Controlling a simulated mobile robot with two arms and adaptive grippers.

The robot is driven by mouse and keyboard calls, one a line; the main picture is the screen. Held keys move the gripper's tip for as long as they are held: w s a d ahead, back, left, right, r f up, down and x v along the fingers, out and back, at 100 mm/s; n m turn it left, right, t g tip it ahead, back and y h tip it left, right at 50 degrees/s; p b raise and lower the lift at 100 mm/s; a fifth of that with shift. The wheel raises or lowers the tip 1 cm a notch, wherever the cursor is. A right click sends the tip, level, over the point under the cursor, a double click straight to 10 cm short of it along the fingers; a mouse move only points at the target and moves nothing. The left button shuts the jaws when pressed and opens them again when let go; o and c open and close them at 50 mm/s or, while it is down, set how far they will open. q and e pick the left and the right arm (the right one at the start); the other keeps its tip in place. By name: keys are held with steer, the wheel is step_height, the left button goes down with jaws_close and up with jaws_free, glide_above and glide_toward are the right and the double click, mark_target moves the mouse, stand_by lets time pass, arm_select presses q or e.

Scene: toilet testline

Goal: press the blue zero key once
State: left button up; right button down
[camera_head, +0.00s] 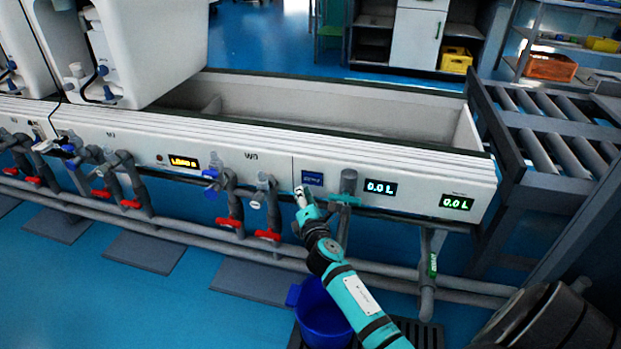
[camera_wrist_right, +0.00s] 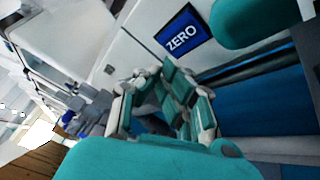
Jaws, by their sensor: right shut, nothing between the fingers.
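The blue zero key (camera_head: 312,179) is a small dark-blue square on the white front panel of the trough. In the right wrist view the key (camera_wrist_right: 182,38) shows large and tilted, with white ZERO lettering. My right gripper (camera_head: 301,196) is shut and empty, just below and slightly left of the key in the head view. In the right wrist view the shut fingers (camera_wrist_right: 160,88) sit below the key, with a strip of white panel showing between. I cannot tell the exact depth gap to the panel. My left gripper is not in view.
A grey valve with a teal handle (camera_head: 347,190) stands just right of the key. Pipes with red handles (camera_head: 268,234) run left and below. A blue bucket (camera_head: 322,318) stands under my right arm.

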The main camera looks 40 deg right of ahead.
steer(key=shift+s+a, duration=0.85)
steer(key=shift+a, duration=0.15)
